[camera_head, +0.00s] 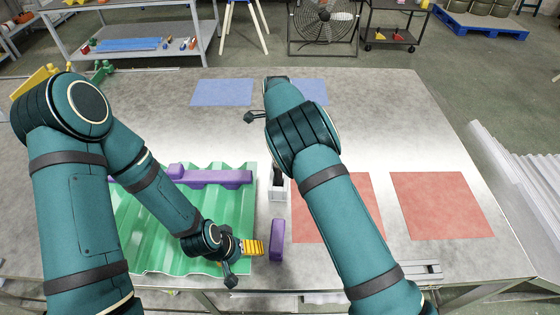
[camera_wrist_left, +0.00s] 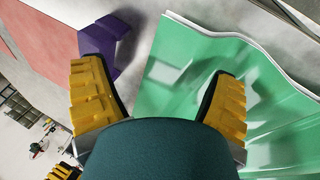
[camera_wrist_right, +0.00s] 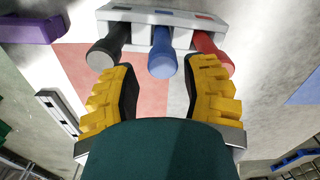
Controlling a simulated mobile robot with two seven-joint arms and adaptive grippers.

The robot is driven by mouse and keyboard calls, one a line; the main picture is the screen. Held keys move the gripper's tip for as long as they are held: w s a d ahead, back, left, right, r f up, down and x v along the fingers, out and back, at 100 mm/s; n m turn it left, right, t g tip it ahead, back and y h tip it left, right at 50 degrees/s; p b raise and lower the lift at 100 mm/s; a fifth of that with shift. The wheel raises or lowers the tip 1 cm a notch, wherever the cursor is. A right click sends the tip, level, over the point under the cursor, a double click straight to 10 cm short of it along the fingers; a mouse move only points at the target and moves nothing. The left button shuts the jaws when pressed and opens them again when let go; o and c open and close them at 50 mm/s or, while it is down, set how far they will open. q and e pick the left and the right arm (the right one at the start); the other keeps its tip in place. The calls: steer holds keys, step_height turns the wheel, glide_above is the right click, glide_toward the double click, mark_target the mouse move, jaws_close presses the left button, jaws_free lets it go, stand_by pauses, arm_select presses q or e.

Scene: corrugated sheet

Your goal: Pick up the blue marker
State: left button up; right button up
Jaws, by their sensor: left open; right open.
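The blue marker (camera_wrist_right: 162,55) stands in a grey holder (camera_wrist_right: 150,15) between a black marker (camera_wrist_right: 108,48) and a red marker (camera_wrist_right: 212,50), in the right wrist view. My right gripper (camera_wrist_right: 163,82) is open, with its yellow fingers on either side of the blue marker's line. I cannot tell whether they touch it. In the head view my right arm covers the blue marker; part of the holder (camera_head: 278,190) and the black marker (camera_head: 277,176) show. My left gripper (camera_head: 250,248) is open and empty over the green corrugated sheet's near right corner; it shows in the left wrist view (camera_wrist_left: 160,95).
The green corrugated sheet (camera_head: 140,225) lies on the left of the grey table (camera_head: 420,130). A long purple block (camera_head: 215,177) lies on it; a small purple block (camera_head: 277,240) stands beside my left gripper. Red squares (camera_head: 440,205) and blue squares (camera_head: 222,93) mark the table.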

steer(key=shift+w+d+f, duration=0.1)
steer(key=shift+d+f, duration=0.1)
steer(key=shift+f, duration=1.2)
steer(key=shift+w+d+f, duration=0.1)
steer(key=shift+d+f, duration=0.1)
steer(key=shift+f, duration=1.2)
jaws_close()
